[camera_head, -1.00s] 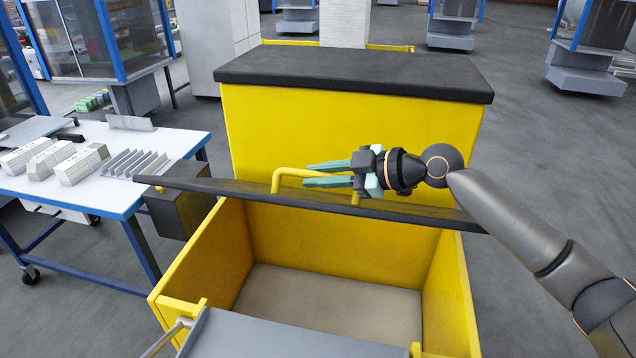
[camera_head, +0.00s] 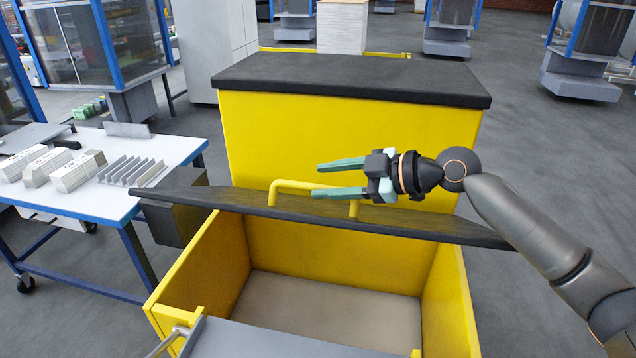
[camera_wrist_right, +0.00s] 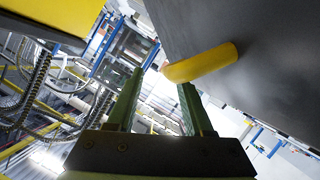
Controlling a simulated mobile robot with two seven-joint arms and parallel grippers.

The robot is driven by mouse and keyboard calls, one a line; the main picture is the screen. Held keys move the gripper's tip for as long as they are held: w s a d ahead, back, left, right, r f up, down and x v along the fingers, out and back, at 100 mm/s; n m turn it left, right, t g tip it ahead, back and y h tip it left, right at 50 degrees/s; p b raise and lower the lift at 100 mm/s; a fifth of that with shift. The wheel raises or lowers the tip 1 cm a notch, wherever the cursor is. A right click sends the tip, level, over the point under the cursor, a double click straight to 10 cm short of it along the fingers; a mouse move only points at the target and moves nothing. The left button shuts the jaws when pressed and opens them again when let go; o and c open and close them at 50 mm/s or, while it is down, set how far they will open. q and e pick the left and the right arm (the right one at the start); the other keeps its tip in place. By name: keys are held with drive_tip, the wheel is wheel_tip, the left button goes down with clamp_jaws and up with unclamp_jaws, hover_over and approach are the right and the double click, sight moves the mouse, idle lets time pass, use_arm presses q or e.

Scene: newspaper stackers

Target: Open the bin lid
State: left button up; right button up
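The bin (camera_head: 184,262) is a yellow open box with a pale floor. Its lid (camera_head: 425,219) is a dark plate raised above the box, with the opening showing below it. A yellow bar handle (camera_head: 290,184) is on the lid. My right gripper (camera_head: 330,178) is at the handle, with its green fingers spread apart. In the right wrist view the handle (camera_wrist_right: 205,62) is close to the tip of the right-hand finger, and the fingers (camera_wrist_right: 160,85) stand open. Whether they touch the handle is not clear. My left gripper is not in view.
A yellow cabinet with a black top (camera_head: 350,78) stands behind the bin. A white table with blue edging (camera_head: 165,155) holds paper stacks (camera_head: 75,170) and a grey rack on the left. A grey panel (camera_head: 270,340) lies at the bin's front. Floor is clear at the right.

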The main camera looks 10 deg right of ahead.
drive_tip(key=b+v, duration=0.2)
drive_tip(key=v, duration=0.7)
drive_tip(key=shift+s+d, duration=0.15)
drive_tip(key=shift+d, duration=0.1)
drive_tip(key=shift+s+d+r, duration=0.1)
drive_tip(key=shift+s+d, duration=0.05)
drive_tip(key=shift+d, duration=0.05)
